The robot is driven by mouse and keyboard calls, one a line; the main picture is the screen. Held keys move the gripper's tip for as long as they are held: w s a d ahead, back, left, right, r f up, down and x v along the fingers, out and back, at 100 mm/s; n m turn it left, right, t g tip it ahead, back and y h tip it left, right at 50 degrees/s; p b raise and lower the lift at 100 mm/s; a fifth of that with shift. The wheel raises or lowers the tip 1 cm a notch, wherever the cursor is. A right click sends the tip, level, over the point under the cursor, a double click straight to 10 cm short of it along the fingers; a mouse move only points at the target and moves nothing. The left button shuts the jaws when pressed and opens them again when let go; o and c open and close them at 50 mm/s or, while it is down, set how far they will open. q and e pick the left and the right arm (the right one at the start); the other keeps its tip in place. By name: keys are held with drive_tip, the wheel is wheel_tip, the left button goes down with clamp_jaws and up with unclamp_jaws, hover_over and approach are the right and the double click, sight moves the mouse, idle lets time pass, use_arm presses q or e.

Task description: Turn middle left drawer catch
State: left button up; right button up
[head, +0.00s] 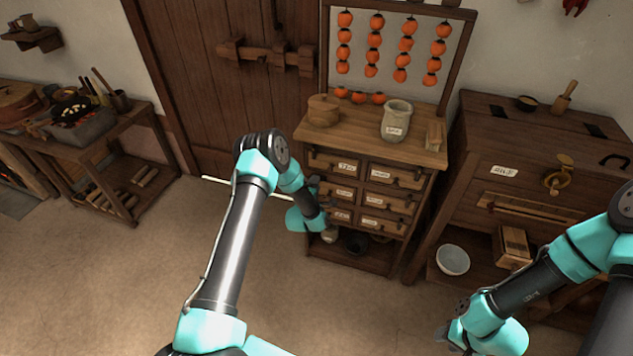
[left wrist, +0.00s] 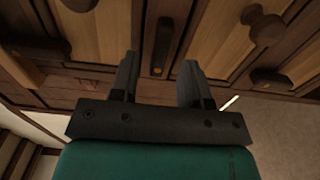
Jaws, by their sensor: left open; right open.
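A wooden drawer chest (head: 430,155) with labelled drawers in two columns stands ahead in the head view. The middle left drawer (head: 345,193) is partly hidden by my left arm. My left gripper (head: 323,192) is at the chest's left side, its fingers hard to make out there. In the left wrist view my left gripper (left wrist: 160,72) is open and empty. A dark upright wooden catch (left wrist: 163,45) on the drawer fronts shows between and beyond its fingertips; contact cannot be told. My right gripper (head: 447,335) is low at the right, mostly hidden by its wrist, away from the chest.
A round wooden box (head: 323,110), a labelled jar (head: 396,120) and a small wooden block (head: 435,136) stand on the chest. A larger cabinet (head: 510,150) is close on the right, with a white bowl (head: 453,260) on its low shelf. The floor in front is clear.

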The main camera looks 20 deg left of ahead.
use_arm(q)
drive_tip(key=shift+w+a, duration=0.1)
drive_tip(key=shift+w, duration=1)
drive_tip(key=shift+c, duration=0.4)
clamp_jaws()
